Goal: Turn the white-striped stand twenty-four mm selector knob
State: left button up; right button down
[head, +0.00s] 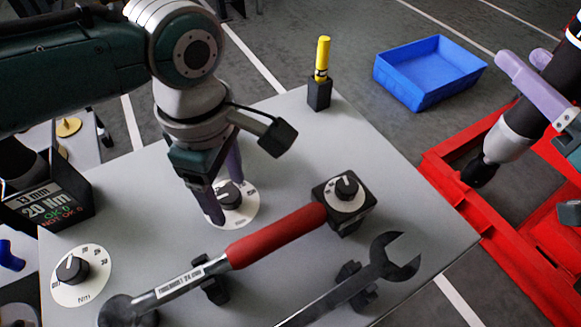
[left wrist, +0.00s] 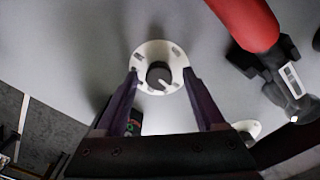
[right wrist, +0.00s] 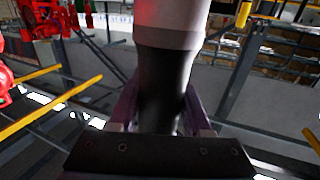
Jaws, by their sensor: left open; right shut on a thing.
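A black selector knob (head: 229,195) with a white pointer sits on a round white dial plate on the grey stand top (head: 150,200). In the left wrist view the knob (left wrist: 159,75) is between my fingertips, its white mark pointing to the lower right. My left gripper (head: 225,190) is open and points down at it, fingers on either side; contact cannot be told. Part of the dial's print is hidden in the head view. My right gripper (right wrist: 163,110) is shut on a grey-and-black cylindrical tool (right wrist: 170,60), off to the right of the stand (head: 507,140).
A second dial knob (head: 72,267) is at front left, a third (head: 346,187) on a black block. A red-handled torque wrench (head: 275,236) and an open-ended spanner (head: 350,285) lie close by. A yellow-topped tool (head: 322,60), blue bin (head: 430,70) and red frame (head: 500,260) stand further out.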

pick_arm(q)
grip_shut()
dwell(0.5)
jog(key=shift+r, duration=0.1)
